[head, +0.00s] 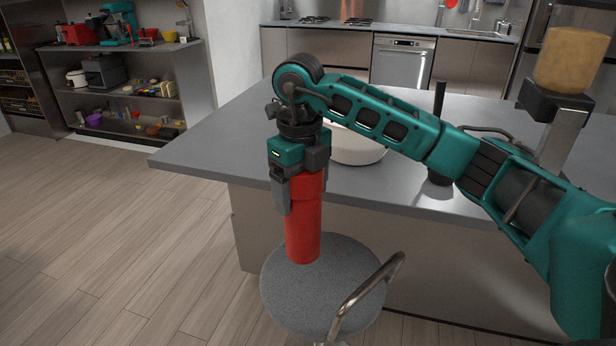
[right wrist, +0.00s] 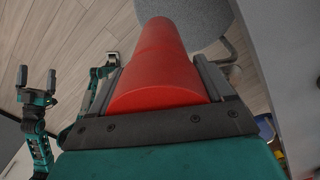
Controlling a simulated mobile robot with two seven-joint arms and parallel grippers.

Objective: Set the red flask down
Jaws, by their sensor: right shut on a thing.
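The red flask (head: 303,228) is upright, held from above by my right gripper (head: 298,188). Its lower end appears over the round grey seat of a stool (head: 350,285); I cannot tell whether it touches the seat. In the right wrist view, the flask (right wrist: 160,62) lies between the two fingers of the right gripper, and its far end points to the grey seat (right wrist: 205,18). My left gripper (right wrist: 37,78) shows at the left of the right wrist view, with its fingers apart and nothing between them. It is not in the head view.
The stool has a curved metal back rail (head: 372,290) at its right. A grey counter (head: 225,130) stands behind, with a white bowl (head: 358,150) and a dark upright object (head: 439,130). Open wooden floor (head: 120,240) lies to the left, before shelves (head: 125,85).

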